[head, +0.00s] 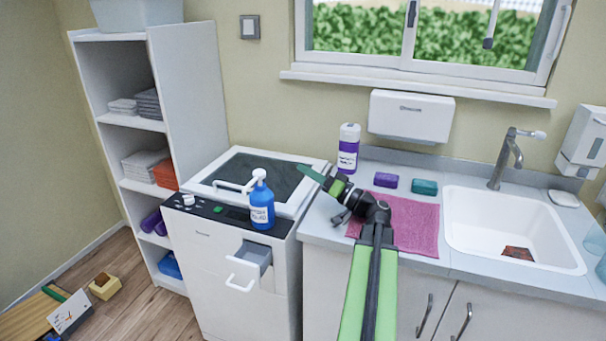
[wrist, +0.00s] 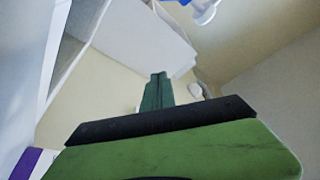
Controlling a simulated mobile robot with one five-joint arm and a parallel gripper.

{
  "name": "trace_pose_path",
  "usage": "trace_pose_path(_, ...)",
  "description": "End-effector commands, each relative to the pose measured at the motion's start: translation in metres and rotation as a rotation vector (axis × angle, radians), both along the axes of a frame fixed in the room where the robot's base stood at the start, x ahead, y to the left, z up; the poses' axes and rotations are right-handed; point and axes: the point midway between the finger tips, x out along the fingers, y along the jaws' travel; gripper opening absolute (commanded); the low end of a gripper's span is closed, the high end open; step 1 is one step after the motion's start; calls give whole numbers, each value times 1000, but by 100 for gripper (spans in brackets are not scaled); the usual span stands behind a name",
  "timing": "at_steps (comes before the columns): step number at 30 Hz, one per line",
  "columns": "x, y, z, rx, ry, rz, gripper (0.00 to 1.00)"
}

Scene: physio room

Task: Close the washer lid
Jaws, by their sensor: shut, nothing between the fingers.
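The white washer (head: 215,262) stands left of the counter. Its lid (head: 268,176), a white frame around a dark panel with a white front handle, lies flat or nearly flat on top. I cannot tell whether it is fully seated. My gripper (head: 312,173) is shut and empty at the lid's right edge, above or beside it; contact is unclear. Its green fingers (wrist: 158,92) also show in the wrist view, where I cannot make out the lid.
The small drawer (head: 246,266) below is pulled out. A purple-labelled bottle (head: 348,150) and pink cloth (head: 405,222) are on the counter. A shelf unit (head: 190,90) stands behind left.

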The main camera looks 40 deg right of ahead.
Motion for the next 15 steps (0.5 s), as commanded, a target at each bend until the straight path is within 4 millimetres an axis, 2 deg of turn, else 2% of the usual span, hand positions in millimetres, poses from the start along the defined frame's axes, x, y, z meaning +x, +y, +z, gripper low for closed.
trace_pose_path(4, -1, 2, -1, 0, 0, 4, 0)
trace_pose_path(7, -13, -1, -5, 0, -1, 1, 0)
trace_pose_path(10, -35, -6, -11, 0, 0, -3, 0)
trace_pose_path(15, -82, -19, -8, -1, -1, -4, 0)
